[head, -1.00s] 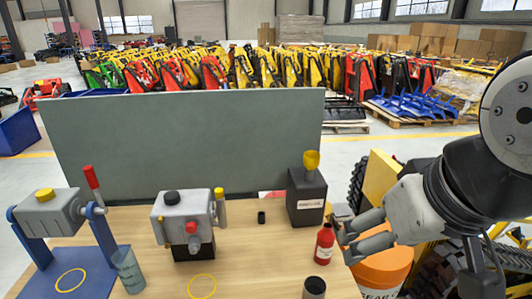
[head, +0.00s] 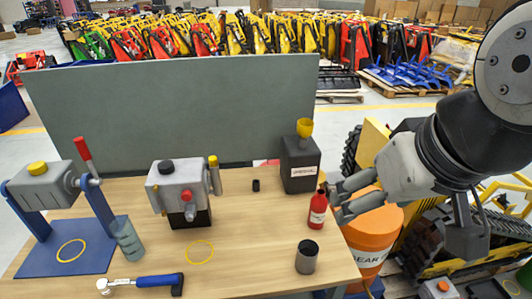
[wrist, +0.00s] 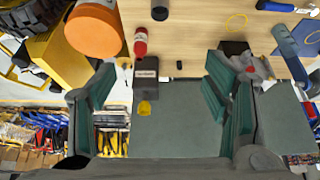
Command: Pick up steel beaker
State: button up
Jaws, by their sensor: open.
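The steel beaker (head: 307,257) is a grey cylinder with a dark open top, upright near the front right of the wooden table (head: 240,235). In the wrist view it appears as a dark round shape (wrist: 160,12) at the top edge. My gripper (head: 337,200) is open and empty at the table's right side, behind and right of the beaker and apart from it. In the head view its fingers are close to a red bottle (head: 317,210); I cannot tell whether they touch. The open fingers also frame the wrist view (wrist: 160,68).
A dark canister (head: 300,168) with a yellow funnel stands behind the bottle. An orange bucket (head: 375,230) is beside the table. A green-grey panel (head: 170,110) closes the back.

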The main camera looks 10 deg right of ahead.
aim_at(307, 257)
jog(key=j+z, duration=0.1)
jog(key=j, duration=0.35)
jog(key=j+z, duration=0.1)
jog(key=j, duration=0.4)
jog(key=k+j+z, duration=0.1)
jog(key=j, duration=0.8)
jog(key=k+j+z, duration=0.15)
jog(key=j, duration=0.3)
jog(key=j+z, duration=0.1)
jog(key=j, duration=0.4)
jog(key=k+j+z, duration=0.1)
jog(key=j, duration=0.35)
jog(key=i+j+z, duration=0.1)
jog(key=j, duration=0.3)
